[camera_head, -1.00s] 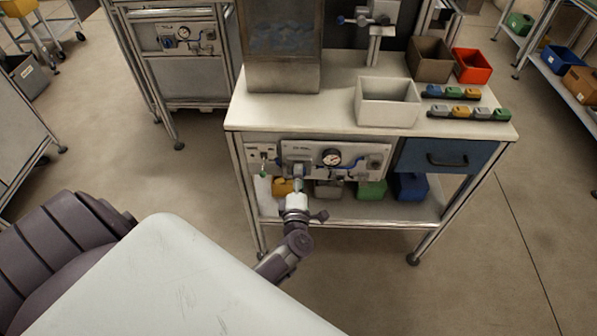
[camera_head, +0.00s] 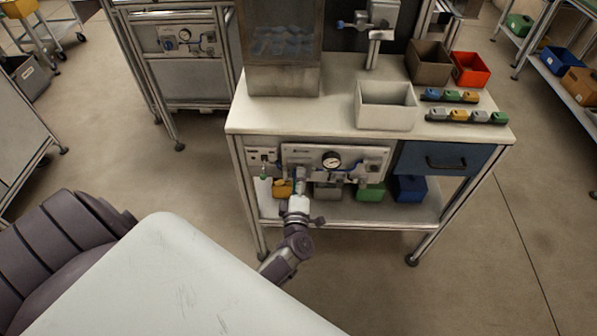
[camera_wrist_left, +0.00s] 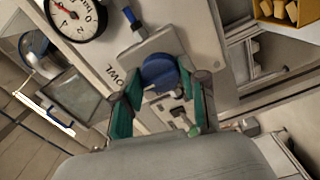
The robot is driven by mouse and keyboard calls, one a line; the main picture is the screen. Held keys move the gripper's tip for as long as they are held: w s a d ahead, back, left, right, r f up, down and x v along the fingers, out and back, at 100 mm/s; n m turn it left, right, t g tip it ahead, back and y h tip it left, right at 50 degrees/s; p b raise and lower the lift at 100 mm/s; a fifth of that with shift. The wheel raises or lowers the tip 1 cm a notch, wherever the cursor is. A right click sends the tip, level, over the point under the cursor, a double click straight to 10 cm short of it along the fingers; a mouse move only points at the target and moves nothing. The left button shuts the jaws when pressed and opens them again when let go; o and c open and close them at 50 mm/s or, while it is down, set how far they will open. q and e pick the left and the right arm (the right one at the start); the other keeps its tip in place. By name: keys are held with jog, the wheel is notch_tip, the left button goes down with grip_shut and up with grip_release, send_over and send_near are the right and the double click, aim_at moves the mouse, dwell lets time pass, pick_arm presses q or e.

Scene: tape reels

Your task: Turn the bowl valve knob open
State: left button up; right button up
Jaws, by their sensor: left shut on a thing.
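The bowl valve knob (camera_wrist_left: 160,72) is round and blue in the left wrist view, in front of a light panel with lettering ending in "OWL". My left gripper (camera_wrist_left: 166,90) has its two green-padded fingers on either side of the knob and is shut on it. In the head view the left gripper (camera_head: 300,184) reaches up to the left part of the valve panel (camera_head: 362,168) under the bench top and largely hides the knob. The knob's exact turn angle is hard to tell. My right gripper is not in view.
A round gauge (camera_head: 331,160) sits on the panel right of the gripper; it also shows in the left wrist view (camera_wrist_left: 76,17). Small bins (camera_head: 370,192) stand on the shelf below. A blue drawer (camera_head: 447,158) is at the right. The floor in front is clear.

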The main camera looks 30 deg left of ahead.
pick_arm(q)
jog(key=o, duration=1.1)
jog(key=shift+o, duration=0.2)
jog(key=v, duration=1.2)
jog(key=shift+s, duration=0.1)
